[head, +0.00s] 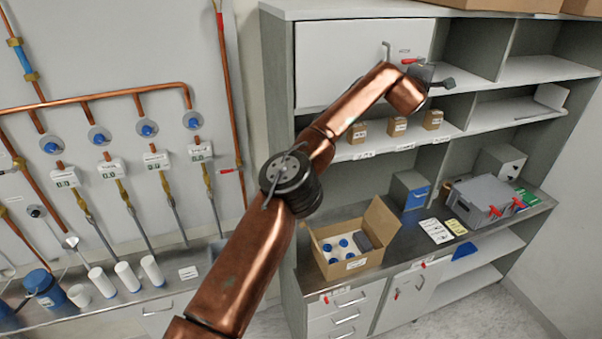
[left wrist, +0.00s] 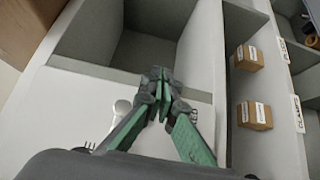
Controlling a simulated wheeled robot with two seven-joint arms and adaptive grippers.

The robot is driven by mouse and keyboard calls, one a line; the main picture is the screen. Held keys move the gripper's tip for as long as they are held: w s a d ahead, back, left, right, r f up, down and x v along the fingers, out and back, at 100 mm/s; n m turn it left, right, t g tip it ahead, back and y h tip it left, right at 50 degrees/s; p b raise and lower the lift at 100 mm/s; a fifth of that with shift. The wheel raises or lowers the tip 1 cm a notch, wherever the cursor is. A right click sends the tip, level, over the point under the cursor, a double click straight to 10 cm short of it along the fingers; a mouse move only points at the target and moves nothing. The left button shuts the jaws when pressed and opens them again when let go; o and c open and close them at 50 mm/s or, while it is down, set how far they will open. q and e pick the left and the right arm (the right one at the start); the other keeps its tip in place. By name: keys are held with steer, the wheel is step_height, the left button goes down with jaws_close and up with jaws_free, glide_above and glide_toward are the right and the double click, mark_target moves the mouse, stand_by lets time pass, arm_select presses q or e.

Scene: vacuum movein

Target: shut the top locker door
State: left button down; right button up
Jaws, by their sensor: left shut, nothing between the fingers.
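The top locker door (head: 345,62) is a white panel at the upper left of the shelf unit in the head view. It looks flush or nearly flush with the front; a small gap cannot be ruled out. Its grey handle (head: 386,50) is near the right edge and also shows in the left wrist view (left wrist: 121,108). My left gripper (head: 443,83) is at the door's right edge, in front of the neighbouring open compartment. Its green-padded fingers (left wrist: 160,88) are together and empty. Contact with the door cannot be told. My right gripper is out of view.
An open compartment (left wrist: 150,52) adjoins the door. Small brown boxes (head: 397,126) stand on the shelf below. An open carton (head: 375,235) with blue-capped bottles and a grey crate (head: 478,193) rest on the counter. Copper pipes (head: 110,95) line the left wall.

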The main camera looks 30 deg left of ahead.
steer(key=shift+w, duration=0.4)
